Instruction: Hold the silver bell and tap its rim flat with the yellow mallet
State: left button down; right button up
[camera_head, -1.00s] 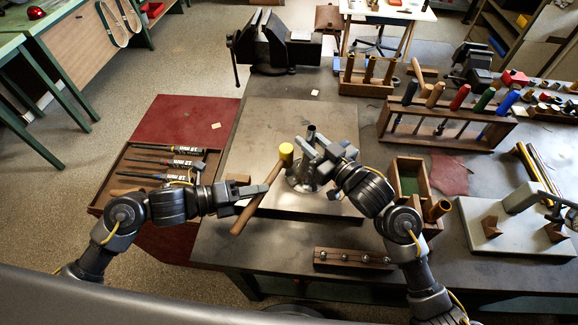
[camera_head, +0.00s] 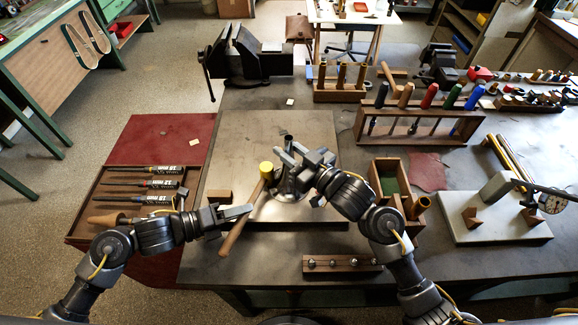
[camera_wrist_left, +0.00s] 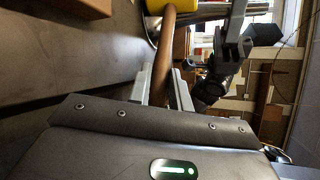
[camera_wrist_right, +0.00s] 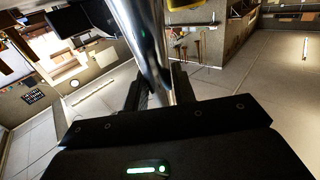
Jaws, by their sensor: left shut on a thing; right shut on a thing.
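The silver bell (camera_head: 287,186) stands flare-down on the pale board, its narrow tube pointing up. My right gripper (camera_head: 298,160) is shut on the bell's tube, which shows as a shiny pipe in the right wrist view (camera_wrist_right: 150,45). The yellow mallet (camera_head: 266,170) is in my left gripper (camera_head: 238,211), shut on its brown wooden handle (camera_wrist_left: 163,62). The mallet's yellow head is up beside the left edge of the bell's flare. Whether it touches the rim I cannot tell. In the left wrist view, the silver flare (camera_wrist_left: 205,9) is close to the yellow head.
The pale board (camera_head: 245,140) has a small wooden block (camera_head: 218,196) at left. A green-lined wooden box (camera_head: 387,180) stands right of my right gripper. A block with steel balls (camera_head: 340,264) lies near the front edge. A vise (camera_head: 248,58) is at the back.

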pick_arm(q)
jog(key=shift+f, duration=0.25)
jog(key=shift+r, duration=1.55)
jog(key=shift+f, duration=1.6)
jog(key=shift+r, duration=1.55)
pick_arm(e)
jog(key=o, duration=1.1)
jog(key=shift+c, duration=0.2)
